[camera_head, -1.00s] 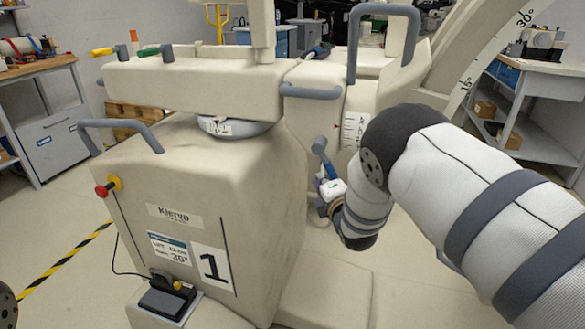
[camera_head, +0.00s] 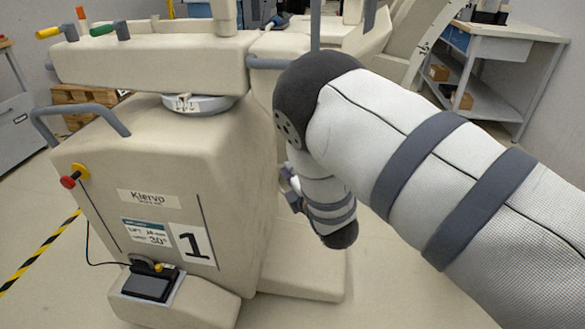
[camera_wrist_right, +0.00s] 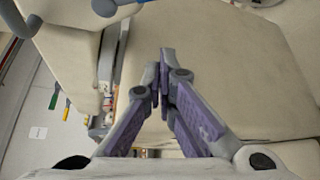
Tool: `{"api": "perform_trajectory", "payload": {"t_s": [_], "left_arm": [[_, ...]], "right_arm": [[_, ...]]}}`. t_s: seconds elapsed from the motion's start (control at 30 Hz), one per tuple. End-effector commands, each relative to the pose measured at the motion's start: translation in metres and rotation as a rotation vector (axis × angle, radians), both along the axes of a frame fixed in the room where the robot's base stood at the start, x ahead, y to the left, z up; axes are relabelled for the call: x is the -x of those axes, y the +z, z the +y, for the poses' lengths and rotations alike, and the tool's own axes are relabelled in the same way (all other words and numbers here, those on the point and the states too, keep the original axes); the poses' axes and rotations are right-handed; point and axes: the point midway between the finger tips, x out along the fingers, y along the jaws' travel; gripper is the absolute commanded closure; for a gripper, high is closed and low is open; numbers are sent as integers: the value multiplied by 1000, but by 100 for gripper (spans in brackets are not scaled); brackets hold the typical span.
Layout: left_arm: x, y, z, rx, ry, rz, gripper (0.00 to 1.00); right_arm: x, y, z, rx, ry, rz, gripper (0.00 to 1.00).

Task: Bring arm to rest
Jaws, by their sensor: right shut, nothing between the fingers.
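My right arm (camera_head: 420,170) comes in from the right, with its dark elbow high and its forearm hanging down in front of the cart. My right gripper shows only in small part in the head view (camera_head: 291,190), beside the cart's right side and mostly hidden behind my forearm. In the right wrist view the gripper's purple fingers (camera_wrist_right: 164,82) are shut with their tips together and nothing between them. A beige cart surface (camera_wrist_right: 215,65) lies behind the fingers; I cannot tell the gap. My left gripper is out of view.
The beige covered cart (camera_head: 160,165), marked 1, fills the left and middle. A grey handle (camera_head: 80,120) and a red knob (camera_head: 68,181) stick out from it. A black pedal (camera_head: 150,283) sits low in front. A workbench (camera_head: 500,45) stands back right. Floor at lower right shows bare.

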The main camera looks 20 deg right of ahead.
Motion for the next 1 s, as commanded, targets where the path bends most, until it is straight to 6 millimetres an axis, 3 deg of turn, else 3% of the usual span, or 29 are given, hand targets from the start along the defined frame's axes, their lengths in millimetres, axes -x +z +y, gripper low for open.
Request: {"api": "perform_trajectory", "payload": {"t_s": [0.47, 0.57, 0.67, 0.77, 0.8, 0.87, 0.9, 1.0], "left_arm": [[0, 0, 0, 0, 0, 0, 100], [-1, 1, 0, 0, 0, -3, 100], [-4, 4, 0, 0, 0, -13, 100], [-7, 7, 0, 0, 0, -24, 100], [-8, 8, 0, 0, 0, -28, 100], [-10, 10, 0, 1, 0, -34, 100], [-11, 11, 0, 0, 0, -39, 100], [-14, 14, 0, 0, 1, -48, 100]], "right_arm": [[3, -2, 0, -2, -2, 5, 100], [18, -23, -5, -75, -32, 70, 100], [69, -80, -17, -285, -143, 253, 100], [148, -142, -23, -549, -340, 473, 100], [183, -161, -22, -649, -433, 555, 100], [238, -185, -19, -787, -590, 670, 100], [277, -196, -16, -871, -707, 741, 100], [370, -209, -2, -1039, -1015, 887, 100]]}}
